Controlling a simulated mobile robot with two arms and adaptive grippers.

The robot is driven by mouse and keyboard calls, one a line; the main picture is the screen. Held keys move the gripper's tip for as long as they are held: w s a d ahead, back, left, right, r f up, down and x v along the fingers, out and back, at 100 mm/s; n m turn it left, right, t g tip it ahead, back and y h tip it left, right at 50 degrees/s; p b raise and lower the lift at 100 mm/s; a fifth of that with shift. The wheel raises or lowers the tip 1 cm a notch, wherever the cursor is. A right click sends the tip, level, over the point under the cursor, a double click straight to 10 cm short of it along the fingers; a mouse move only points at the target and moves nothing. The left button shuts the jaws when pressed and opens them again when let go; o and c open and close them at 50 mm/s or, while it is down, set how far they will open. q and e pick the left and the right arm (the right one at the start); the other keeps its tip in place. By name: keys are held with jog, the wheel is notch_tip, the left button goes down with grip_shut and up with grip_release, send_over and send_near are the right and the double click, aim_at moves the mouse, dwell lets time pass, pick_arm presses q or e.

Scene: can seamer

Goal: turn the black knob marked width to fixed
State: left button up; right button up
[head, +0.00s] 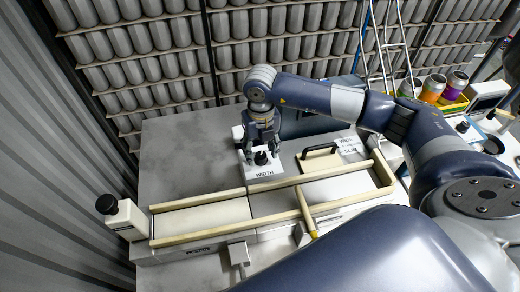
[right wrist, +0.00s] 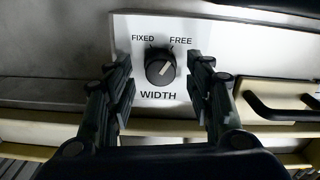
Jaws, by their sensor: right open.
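The black knob marked WIDTH (right wrist: 160,67) sits on a white panel (right wrist: 142,35) with FIXED printed at its upper left and FREE at its upper right. Its light pointer line slants to the upper right, toward FREE. In the head view the knob (head: 261,158) shows just below my right gripper (head: 262,147). In the right wrist view the gripper's two dark fingers (right wrist: 160,75) are open, one on each side of the knob, with a visible gap on both sides. My left gripper is in neither view.
A cream guide rail (head: 200,199) runs in front of the panel. A black handle (head: 319,150) on a cream cover stands to the right. Another black knob (head: 106,204) tops a white box at far left. Racks of cans (head: 150,70) line the back.

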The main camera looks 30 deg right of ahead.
jog(key=shift+f, duration=0.9)
jog(key=shift+c, duration=0.5)
jog(key=c, duration=1)
jog(key=shift+f+n+b, duration=0.15)
jog(key=shift+n+b, duration=0.25)
jog(key=shift+b, duration=0.2)
jog(key=n+b, duration=0.8)
jog(key=b, duration=0.2)
jog(key=shift+r+n+b, duration=0.2)
jog(key=shift+n+b, duration=1.1)
jog(key=shift+n, duration=0.3)
